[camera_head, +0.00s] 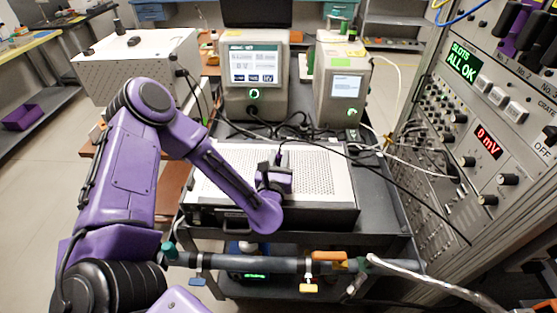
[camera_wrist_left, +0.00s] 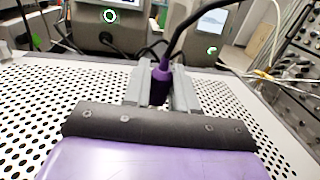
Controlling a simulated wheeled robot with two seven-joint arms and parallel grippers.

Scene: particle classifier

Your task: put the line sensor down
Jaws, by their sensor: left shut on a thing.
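The line sensor (camera_wrist_left: 161,82) looks like a small purple cylinder with a black cable running up from its top. In the left wrist view it stands upright between the two grey fingers of my left gripper (camera_wrist_left: 160,92), which are shut on it. In the head view my left gripper (camera_head: 277,172) is over the white perforated top (camera_head: 322,170) of a box on the cart, and the sensor's lower end is hidden. I cannot tell whether the sensor touches that top. My right gripper is not in view.
Two grey instruments with screens, a larger one (camera_head: 253,80) and a smaller one (camera_head: 340,85), stand behind the perforated top. A tall rack (camera_head: 480,130) is on the right. Loose cables cross the right side.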

